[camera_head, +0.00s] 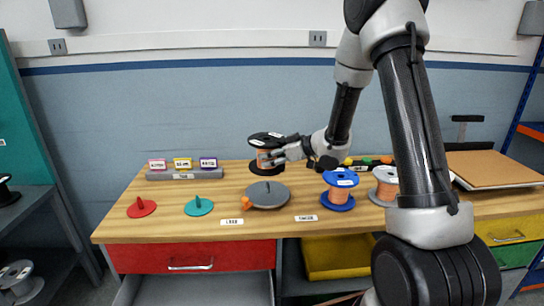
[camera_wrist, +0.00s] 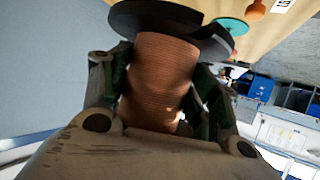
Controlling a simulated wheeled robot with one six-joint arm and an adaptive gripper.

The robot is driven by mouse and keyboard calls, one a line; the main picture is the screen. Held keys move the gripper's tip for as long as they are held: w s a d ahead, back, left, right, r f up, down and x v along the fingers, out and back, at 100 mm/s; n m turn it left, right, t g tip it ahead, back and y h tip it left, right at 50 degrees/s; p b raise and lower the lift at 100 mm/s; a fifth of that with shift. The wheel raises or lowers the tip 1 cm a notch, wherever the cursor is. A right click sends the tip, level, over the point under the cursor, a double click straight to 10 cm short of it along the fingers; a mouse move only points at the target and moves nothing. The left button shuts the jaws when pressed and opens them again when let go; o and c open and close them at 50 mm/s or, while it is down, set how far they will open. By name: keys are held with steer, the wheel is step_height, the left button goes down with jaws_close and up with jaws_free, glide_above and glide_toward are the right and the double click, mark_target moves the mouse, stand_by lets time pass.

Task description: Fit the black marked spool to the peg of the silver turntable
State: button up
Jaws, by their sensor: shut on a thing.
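The black spool (camera_head: 266,140) has black flanges, copper-coloured winding and a white label on its top flange. My gripper (camera_head: 274,154) is shut on its winding from the right and holds it roughly upright in the air. In the wrist view the winding (camera_wrist: 162,72) sits between the fingers, with a black flange (camera_wrist: 150,18) beyond them. The silver turntable (camera_head: 280,199) is a grey disc on the table, with an orange knob at its left edge. Its short dark peg (camera_head: 267,186) shows below the spool in the head view. The spool is apart from it.
A red disc (camera_head: 141,208) and a teal disc (camera_head: 199,207), each with a peg, lie left on the wooden table (camera_head: 170,229). A blue spool (camera_head: 340,178) and a pale spool (camera_head: 384,190) stand to the right. A grey block with coloured labels (camera_head: 184,175) stands behind.

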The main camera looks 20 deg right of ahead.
mark_target(272, 170)
steer(key=shift+f, duration=0.15)
steer(key=shift+f, duration=1.3)
steer(key=shift+f, duration=0.25)
steer(key=shift+f, duration=1.2)
steer(key=shift+f, duration=0.15)
stand_by(0.4)
steer(key=shift+f, duration=1.4)
steer(key=shift+f, duration=0.3)
steer(key=shift+f, duration=0.5)
stand_by(0.4)
